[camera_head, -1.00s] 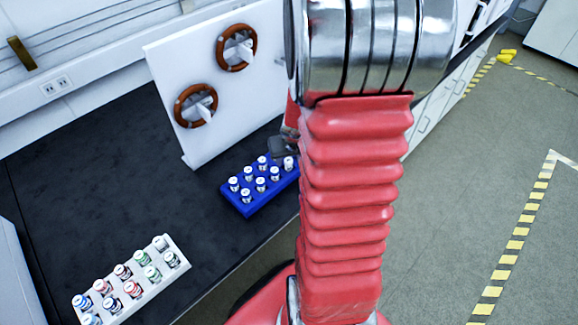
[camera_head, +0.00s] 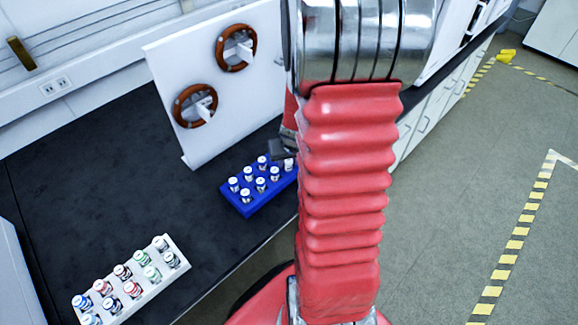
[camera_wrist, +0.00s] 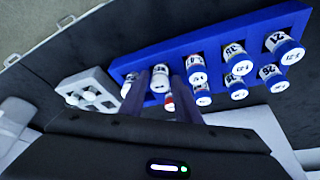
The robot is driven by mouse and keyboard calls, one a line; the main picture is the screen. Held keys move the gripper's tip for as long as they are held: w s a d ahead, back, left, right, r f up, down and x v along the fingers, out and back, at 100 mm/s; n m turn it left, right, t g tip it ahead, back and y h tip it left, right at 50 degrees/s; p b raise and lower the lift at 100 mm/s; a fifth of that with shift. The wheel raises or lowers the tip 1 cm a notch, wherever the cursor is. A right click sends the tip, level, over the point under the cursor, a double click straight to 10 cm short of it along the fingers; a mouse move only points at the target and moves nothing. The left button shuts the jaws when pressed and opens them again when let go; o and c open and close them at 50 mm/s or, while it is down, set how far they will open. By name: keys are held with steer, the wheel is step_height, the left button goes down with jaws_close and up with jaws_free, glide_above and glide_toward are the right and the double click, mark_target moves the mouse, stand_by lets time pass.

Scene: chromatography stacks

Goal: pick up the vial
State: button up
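A blue rack (camera_head: 247,206) holding several white-capped vials stands on the black bench, and its right end is hidden behind my arm. My gripper (camera_head: 280,149) shows as a dark grey piece above the far right part of the rack, and its fingertips cannot be made out there. In the wrist view the blue rack (camera_wrist: 135,62) runs across the top. My gripper (camera_wrist: 162,88) has its two dark fingers apart, and a vial (camera_wrist: 160,78) shows in the gap between them. I cannot tell whether either finger touches it. Other vials (camera_wrist: 197,72) stand close beside the right finger.
A white rack (camera_head: 178,247) with several coloured-label vials stands at the bench's front left. A white upright panel (camera_head: 215,75) with two brown rings stands behind the blue rack. The bench between the racks is clear. A small light rack (camera_wrist: 70,88) shows left in the wrist view.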

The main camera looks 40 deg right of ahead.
mark_target(289, 162)
jaws_close()
steer(key=shift+r, duration=0.15)
step_height(289, 162, up, 9)
steer(key=shift+f, duration=0.1)
steer(key=shift+r, duration=0.45)
stand_by(0.3)
stand_by(0.5)
